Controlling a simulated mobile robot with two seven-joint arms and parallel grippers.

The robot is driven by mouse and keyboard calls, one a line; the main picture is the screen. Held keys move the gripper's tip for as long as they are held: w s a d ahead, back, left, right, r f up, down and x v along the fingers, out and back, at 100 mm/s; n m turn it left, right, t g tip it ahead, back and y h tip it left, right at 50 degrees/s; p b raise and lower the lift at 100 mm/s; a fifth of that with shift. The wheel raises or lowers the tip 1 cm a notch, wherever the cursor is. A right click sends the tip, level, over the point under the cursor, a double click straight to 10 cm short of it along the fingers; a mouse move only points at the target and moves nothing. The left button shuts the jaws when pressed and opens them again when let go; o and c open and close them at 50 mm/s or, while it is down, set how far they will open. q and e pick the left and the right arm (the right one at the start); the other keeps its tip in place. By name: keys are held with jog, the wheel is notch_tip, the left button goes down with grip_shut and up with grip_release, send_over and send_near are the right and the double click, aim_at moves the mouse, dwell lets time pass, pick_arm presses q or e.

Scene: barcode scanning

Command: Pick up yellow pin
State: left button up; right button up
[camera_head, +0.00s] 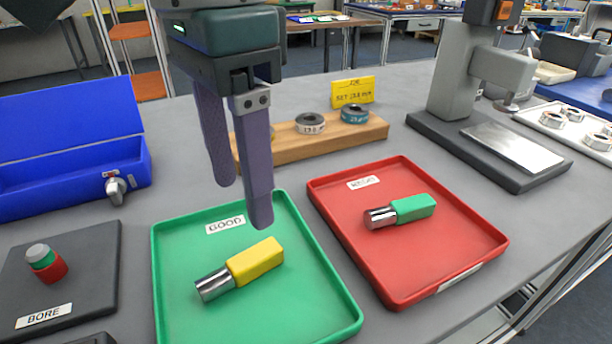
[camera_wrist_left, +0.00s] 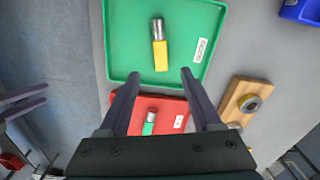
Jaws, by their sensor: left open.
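The yellow pin (camera_head: 240,268) has a square yellow handle and a silver metal end. It lies on its side in the green tray (camera_head: 335,328) labelled GOOD. My left gripper (camera_head: 241,203) is open and empty, above the back part of that tray, with its fingers pointing down. In the left wrist view the yellow pin (camera_wrist_left: 159,48) lies beyond the two spread fingertips (camera_wrist_left: 160,76), apart from them. At the left edge of that view, small dark fingers (camera_wrist_left: 24,101) look like my right gripper; their opening is unclear.
A red tray (camera_head: 326,203) on the right holds a green-handled pin (camera_head: 413,208). A wooden block (camera_head: 290,147) with rings stands behind. A blue box (camera_head: 60,130) and a dark BORE block (camera_head: 90,262) are on the left. A grey stand (camera_head: 455,90) is at the back right.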

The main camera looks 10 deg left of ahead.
aim_at(243, 260)
pick_arm(q)
jog(key=f, duration=0.3)
jog(key=shift+s+a+f, duration=0.15)
jog(key=shift+s+f, duration=0.2)
jog(key=f, duration=0.3)
jog(key=f+b, duration=0.1)
jog(key=shift+a+f, duration=0.25)
jog(key=shift+a, duration=0.05)
jog(key=shift+f, duration=0.5)
grip_shut()
